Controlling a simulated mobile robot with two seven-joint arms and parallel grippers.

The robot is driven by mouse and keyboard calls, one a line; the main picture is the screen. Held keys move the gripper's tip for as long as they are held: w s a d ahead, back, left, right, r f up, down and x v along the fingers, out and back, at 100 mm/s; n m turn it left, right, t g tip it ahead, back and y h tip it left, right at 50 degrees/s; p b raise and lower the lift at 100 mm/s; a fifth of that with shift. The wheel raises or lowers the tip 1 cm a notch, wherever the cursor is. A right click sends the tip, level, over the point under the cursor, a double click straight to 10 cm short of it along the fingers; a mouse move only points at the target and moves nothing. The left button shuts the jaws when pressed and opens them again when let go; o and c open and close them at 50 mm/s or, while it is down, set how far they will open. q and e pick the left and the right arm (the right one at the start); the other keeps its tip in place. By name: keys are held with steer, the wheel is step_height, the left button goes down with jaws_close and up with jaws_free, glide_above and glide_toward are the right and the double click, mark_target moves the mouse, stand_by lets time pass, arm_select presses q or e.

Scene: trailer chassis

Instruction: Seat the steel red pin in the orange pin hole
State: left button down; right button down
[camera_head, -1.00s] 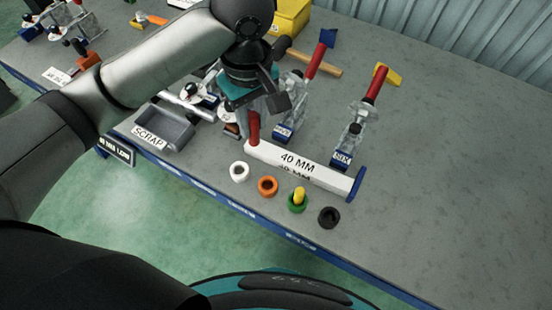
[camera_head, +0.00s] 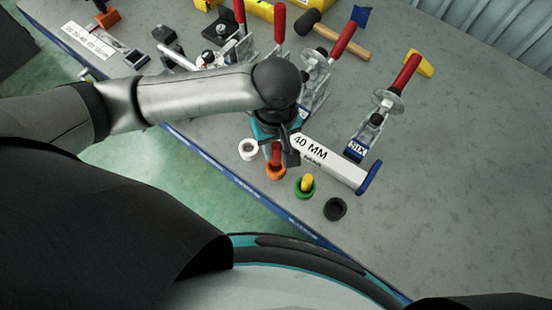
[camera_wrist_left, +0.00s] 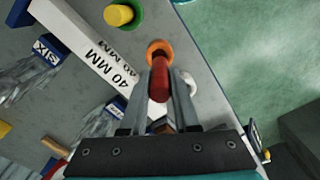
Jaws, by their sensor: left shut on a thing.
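The red pin (camera_head: 276,155) is held by my left gripper (camera_head: 284,151), which is shut on it. In the head view the pin's lower end overlaps the orange pin hole (camera_head: 276,172). In the left wrist view the red pin (camera_wrist_left: 159,80) lies between the fingers (camera_wrist_left: 159,95), and its tip overlaps the orange ring (camera_wrist_left: 159,47), whose far rim shows beyond it. I cannot tell whether the tip is inside the hole or just above it. My right gripper is not in view.
A white ring (camera_head: 249,149) stands left of the orange one. A green ring with a yellow pin (camera_head: 307,183) and a black ring (camera_head: 335,209) stand to the right. A white 40 MM bar (camera_head: 330,162) lies just behind. The table's right side is clear.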

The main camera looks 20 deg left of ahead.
mark_target(276, 160)
arm_select(q)
step_height(276, 160, down, 6)
steer(key=shift+r+b, duration=0.25)
steer(key=shift+b, duration=0.45)
steer(key=c, duration=0.7)
jaws_free()
steer(key=shift+o, duration=0.2)
step_height(276, 160, up, 12)
steer(key=p, duration=0.3)
steer(key=shift+r+p, duration=0.1)
steer(key=shift+p, duration=0.25)
